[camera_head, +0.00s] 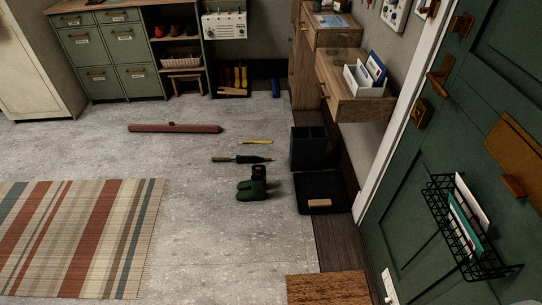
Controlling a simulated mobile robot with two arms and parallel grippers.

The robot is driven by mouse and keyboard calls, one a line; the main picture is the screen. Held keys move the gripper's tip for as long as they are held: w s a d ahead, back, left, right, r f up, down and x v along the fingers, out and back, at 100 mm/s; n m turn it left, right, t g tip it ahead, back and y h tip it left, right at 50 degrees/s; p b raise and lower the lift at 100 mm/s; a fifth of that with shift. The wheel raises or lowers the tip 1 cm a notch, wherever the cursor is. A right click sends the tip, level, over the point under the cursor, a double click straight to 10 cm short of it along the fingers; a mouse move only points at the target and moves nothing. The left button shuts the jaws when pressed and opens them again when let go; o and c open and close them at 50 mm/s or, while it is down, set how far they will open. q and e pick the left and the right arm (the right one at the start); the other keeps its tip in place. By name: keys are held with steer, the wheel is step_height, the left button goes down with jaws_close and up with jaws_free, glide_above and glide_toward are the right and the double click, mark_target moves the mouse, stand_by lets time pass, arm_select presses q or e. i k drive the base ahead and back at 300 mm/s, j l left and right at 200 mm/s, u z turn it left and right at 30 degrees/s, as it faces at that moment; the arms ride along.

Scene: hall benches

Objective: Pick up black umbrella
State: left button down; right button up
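A slim dark object with a pale tip, which looks like the folded black umbrella (240,159), lies on the grey floor near the middle of the head view. It lies roughly left to right, apart from the things around it. It is small in the picture, so its handle end is hard to make out. Neither of my grippers is in view.
Green boots (245,190) stand just in front of the umbrella, and a thin yellow object (257,142) lies behind it. A dark bin (308,150) and black tray (307,206) are at right. A reddish-brown long object (175,128) lies further back. Floor at left is clear up to the striped rug (75,240).

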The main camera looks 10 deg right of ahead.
mark_target(239, 158)
steer(key=i+j+u, duration=0.3)
steer(key=i, duration=0.2)
steer(key=i+j+u, duration=0.35)
steer(key=i, duration=0.2)
steer(key=i+u, duration=0.3)
steer(key=i, duration=0.25)
steer(key=i+j, duration=0.1)
steer(key=i, duration=0.55)
steer(key=i+z, duration=0.15)
steer(key=i, duration=0.55)
steer(key=i+j, duration=0.25)
steer(key=i, duration=0.4)
steer(key=i+z, duration=0.25)
steer(key=z, duration=0.25)
steer(key=i+z, duration=0.25)
steer(key=z, duration=0.2)
steer(key=i+j+z, duration=0.15)
steer(key=z, duration=0.35)
steer(key=i+j+z, duration=0.25)
steer(key=z, duration=0.2)
